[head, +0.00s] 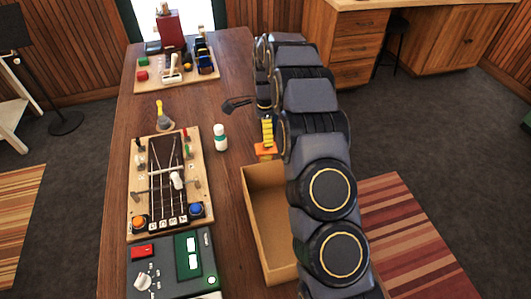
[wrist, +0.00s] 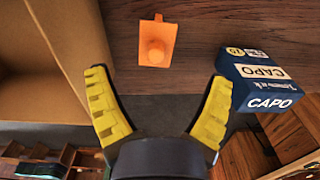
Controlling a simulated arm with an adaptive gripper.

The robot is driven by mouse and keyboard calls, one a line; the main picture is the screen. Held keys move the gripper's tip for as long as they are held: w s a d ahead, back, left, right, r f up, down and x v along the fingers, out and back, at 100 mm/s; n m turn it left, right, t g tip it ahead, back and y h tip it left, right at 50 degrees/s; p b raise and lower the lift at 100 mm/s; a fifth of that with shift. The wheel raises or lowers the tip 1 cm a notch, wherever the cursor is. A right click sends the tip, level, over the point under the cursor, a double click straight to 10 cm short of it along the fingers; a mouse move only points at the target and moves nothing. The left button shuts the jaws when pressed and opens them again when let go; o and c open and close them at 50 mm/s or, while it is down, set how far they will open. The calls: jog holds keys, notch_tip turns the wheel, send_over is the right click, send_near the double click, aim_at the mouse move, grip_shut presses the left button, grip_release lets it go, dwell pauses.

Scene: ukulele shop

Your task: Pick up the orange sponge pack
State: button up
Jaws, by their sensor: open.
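The orange sponge pack (wrist: 157,45) lies on the brown wooden table at the top middle of the wrist view. It is a small flat orange piece with a rounded bump. In the head view, an orange patch that looks like the pack (head: 265,150) shows just below my gripper (head: 268,131), partly hidden by my arm. In the wrist view my gripper (wrist: 160,80) is open and empty, its yellow-padded fingers spread wide. The pack shows beyond the fingertips, between their lines, with no visible contact.
An open cardboard box (head: 252,204) stands nearby; its wall (wrist: 78,35) fills the left of the wrist view. A dark blue CAPO box (wrist: 262,82) is right of the pack. A white bottle (head: 220,137) and a fretboard jig (head: 136,205) stand left on the table.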

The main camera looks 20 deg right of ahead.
aim_at(266, 149)
jog(key=shift+w+d+f, duration=0.1)
jog(key=shift+f, duration=0.35)
notch_tip(266, 149, down, 2)
jog(key=shift+f, duration=0.2)
jog(key=f, duration=0.5)
jog(key=shift+s, duration=0.35)
grip_shut()
